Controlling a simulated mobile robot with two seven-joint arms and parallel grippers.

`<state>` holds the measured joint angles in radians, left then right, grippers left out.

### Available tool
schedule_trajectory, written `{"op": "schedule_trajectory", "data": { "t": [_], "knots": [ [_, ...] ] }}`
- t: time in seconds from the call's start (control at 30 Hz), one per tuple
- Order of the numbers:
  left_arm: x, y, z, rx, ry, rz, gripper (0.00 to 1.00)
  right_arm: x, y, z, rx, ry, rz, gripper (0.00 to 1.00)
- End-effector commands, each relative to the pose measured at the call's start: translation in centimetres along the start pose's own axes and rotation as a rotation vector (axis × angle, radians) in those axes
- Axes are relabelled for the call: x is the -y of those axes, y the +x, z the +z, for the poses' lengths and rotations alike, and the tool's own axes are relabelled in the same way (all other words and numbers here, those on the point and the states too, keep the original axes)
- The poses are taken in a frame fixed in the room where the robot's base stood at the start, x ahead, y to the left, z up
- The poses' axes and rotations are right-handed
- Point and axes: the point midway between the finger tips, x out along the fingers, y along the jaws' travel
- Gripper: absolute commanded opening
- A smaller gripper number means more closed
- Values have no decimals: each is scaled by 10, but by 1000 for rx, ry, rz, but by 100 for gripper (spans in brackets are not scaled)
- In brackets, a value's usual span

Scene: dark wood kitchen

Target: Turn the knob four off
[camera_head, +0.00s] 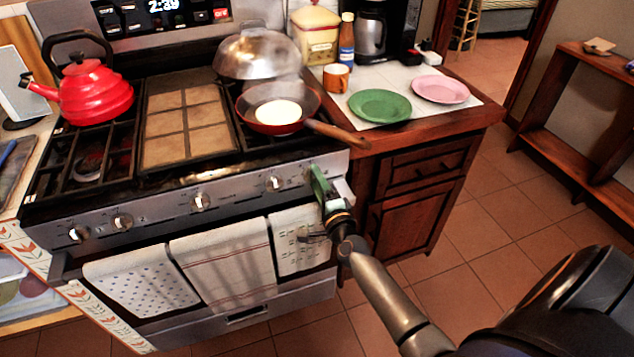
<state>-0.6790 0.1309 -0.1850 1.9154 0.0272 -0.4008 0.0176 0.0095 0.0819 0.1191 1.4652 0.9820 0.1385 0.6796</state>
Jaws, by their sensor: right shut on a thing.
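The stove's front panel (160,212) carries a row of silver knobs. From the left they include a far-left knob (79,233), one beside it (122,222), a middle knob (201,202) and one to the right (273,183). My right gripper (319,182) is at the right end of the panel, shut on the rightmost stove knob, which its green and white fingers mostly hide. I cannot read how far that knob is turned. My left gripper is not in view.
A pan (305,112) with pale food sits on the right burner, its wooden handle (340,134) sticking out above my right gripper. A red kettle (92,92) stands at the back left. Towels (222,262) hang below the knobs. Plates (380,106) lie on the right counter.

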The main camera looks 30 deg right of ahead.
Motion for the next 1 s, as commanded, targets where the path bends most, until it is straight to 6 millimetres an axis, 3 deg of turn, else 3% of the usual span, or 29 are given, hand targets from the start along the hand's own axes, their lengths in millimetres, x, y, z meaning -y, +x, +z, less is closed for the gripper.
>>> {"op": "schedule_trajectory", "data": {
  "t": [0.43,0.47,0.7,1.0],
  "knots": [
    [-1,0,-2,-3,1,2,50,0,0,0,-1,14,0,3],
    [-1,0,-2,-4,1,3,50,0,0,0,-1,14,0,62],
    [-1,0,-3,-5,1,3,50,0,0,0,-1,11,0,87],
    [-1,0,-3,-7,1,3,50,0,-3,0,0,10,1,87]
  ]
}}
